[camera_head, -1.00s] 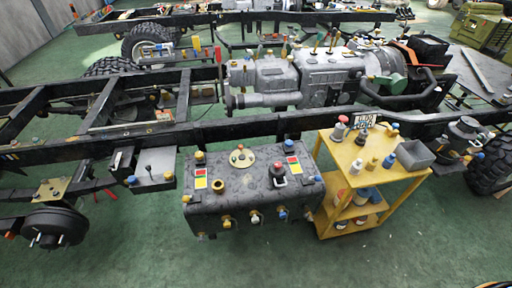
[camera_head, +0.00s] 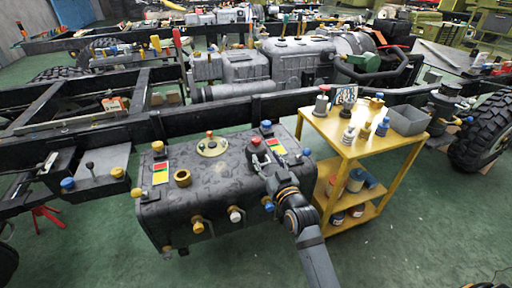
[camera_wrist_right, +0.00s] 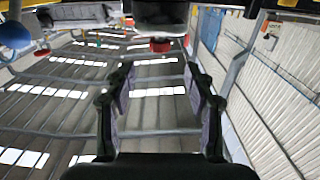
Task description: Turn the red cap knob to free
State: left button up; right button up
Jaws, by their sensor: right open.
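A red-topped knob (camera_head: 256,142) stands on the dark tank (camera_head: 225,185), near its right end. A second, smaller red-tipped knob (camera_head: 210,135) stands on a round pale plate at the tank's middle. My right gripper (camera_head: 270,168) reaches in from the lower right, just in front of the red-topped knob, and partly hides its base. In the wrist view my right gripper's two fingers (camera_wrist_right: 160,95) are apart with nothing between them. A red piece (camera_wrist_right: 160,45) under a dark block shows beyond them; I cannot tell if it is the same knob. My left gripper is not in view.
A yellow cart (camera_head: 345,145) with bottles and a grey bin (camera_head: 408,120) stands close right of the tank. Yellow and blue caps sit around the tank. A black chassis rail (camera_head: 200,122) runs behind it. The green floor in front is clear.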

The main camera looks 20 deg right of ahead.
aim_at(258, 144)
jog(key=w+b, duration=0.1)
jog(key=w, duration=0.8)
jog(key=shift+w+a+b, duration=0.15)
jog(key=shift+w+b, duration=0.15)
jog(key=shift+b, duration=0.1)
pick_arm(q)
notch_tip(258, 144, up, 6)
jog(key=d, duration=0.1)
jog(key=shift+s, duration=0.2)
pick_arm(e)
jog(key=shift+w, duration=0.4)
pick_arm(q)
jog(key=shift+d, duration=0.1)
pick_arm(e)
grip_shut()
